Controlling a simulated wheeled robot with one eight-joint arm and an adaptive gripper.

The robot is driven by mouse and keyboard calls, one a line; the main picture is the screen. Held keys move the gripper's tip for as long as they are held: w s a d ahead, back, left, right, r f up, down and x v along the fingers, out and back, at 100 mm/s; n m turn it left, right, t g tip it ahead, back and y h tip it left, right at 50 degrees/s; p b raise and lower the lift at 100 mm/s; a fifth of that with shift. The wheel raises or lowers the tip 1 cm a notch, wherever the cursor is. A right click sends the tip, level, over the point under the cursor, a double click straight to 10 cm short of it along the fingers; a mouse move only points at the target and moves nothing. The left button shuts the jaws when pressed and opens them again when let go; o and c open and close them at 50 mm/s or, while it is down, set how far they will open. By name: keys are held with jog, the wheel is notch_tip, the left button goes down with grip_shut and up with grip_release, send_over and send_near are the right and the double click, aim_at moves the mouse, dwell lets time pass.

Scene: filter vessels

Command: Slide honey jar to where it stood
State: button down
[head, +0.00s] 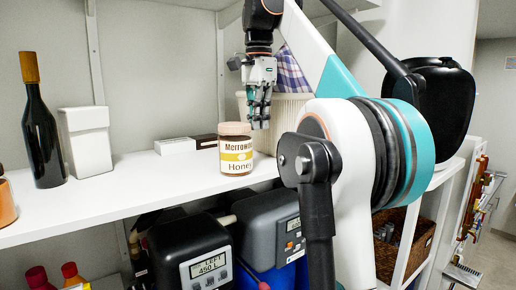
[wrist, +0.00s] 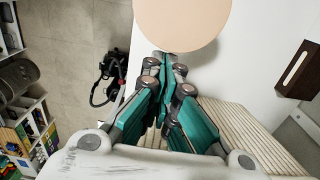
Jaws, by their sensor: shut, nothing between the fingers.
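The honey jar (head: 236,150) stands upright on the white shelf (head: 120,190), near its front edge. It has a pale lid and a white and yellow label reading Honey. In the wrist view the jar's round lid (wrist: 185,22) fills the top middle. My gripper (head: 260,122) points down just right of the jar, with its teal fingers shut and empty. In the wrist view my fingertips (wrist: 168,58) lie close to the lid's lower edge; I cannot tell whether they touch the jar.
A ribbed cream basket (head: 290,112) with checked cloth stands right behind my gripper. Small boxes (head: 176,146) lie behind the jar to the left. A dark bottle (head: 40,130) and white container (head: 87,140) stand farther left. Shelf space left of the jar is clear.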

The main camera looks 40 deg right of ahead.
jog(key=shift+f+p, duration=0.3)
jog(key=shift+f, duration=3.35)
jog(key=shift+d, duration=0.1)
jog(key=a, duration=0.9)
jog(key=w+a, duration=0.1)
jog(key=a, duration=0.3)
jog(key=shift+a, duration=0.15)
notch_tip(320, 180, up, 12)
